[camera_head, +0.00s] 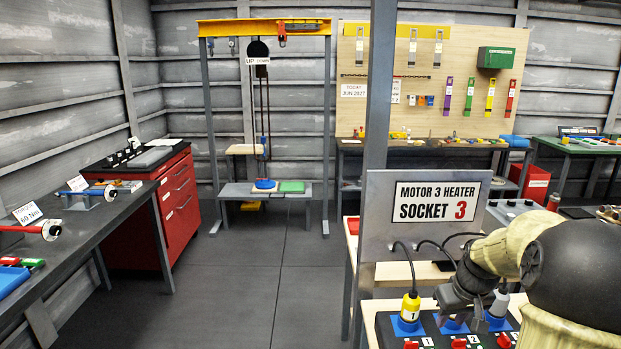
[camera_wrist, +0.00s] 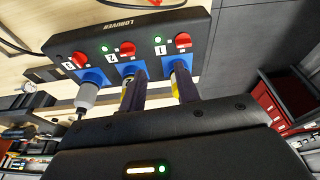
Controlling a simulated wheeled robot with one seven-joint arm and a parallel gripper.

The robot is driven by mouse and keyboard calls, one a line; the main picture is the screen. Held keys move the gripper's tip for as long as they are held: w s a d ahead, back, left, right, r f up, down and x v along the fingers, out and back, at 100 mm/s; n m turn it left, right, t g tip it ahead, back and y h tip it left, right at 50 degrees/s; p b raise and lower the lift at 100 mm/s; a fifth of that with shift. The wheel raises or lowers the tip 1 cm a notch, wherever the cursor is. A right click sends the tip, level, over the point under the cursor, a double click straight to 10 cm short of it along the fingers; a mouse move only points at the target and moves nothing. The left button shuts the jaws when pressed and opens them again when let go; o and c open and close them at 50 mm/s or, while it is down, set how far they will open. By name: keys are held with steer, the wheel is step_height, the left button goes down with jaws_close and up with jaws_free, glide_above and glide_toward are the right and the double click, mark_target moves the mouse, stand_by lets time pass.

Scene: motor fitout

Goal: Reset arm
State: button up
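My gripper (camera_head: 462,299) is over the socket box (camera_head: 385,334), near socket 2. In the wrist view its two dark fingers (camera_wrist: 160,88) stand apart, with no object seen between them. One finger overlaps the plug at socket 2 and the other the plug at socket 1; contact cannot be told. A yellow plug (camera_head: 411,306) sits upright in blue socket 1. A grey-white plug (camera_head: 499,304) is at socket 3, and it also shows in the wrist view (camera_wrist: 86,96). The plug at socket 2 (camera_wrist: 125,98) is mostly hidden by my gripper.
Red switches (camera_wrist: 127,48) and green lights line the box. Black cables run from the upright plate (camera_head: 376,215) labelled "MOTOR 3 HEATER SOCKET 3", close behind my gripper. A post (camera_head: 377,100) rises beside it. A workbench (camera_head: 75,235) stands left; the middle floor (camera_head: 250,290) is clear.

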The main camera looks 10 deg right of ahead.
steer(key=s+a+f, duration=0.2)
steer(key=s+a, duration=0.5)
steer(key=a, duration=0.4)
steer(key=s+a+f, duration=0.1)
steer(key=s+a, duration=0.6)
steer(key=a, duration=0.4)
steer(key=shift+a+f+g+p, duration=0.2)
steer(key=shift+f+g+p, duration=0.1)
steer(key=shift+f+p, duration=0.1)
steer(key=shift+s, duration=0.1)
steer(key=shift+d, duration=0.1)
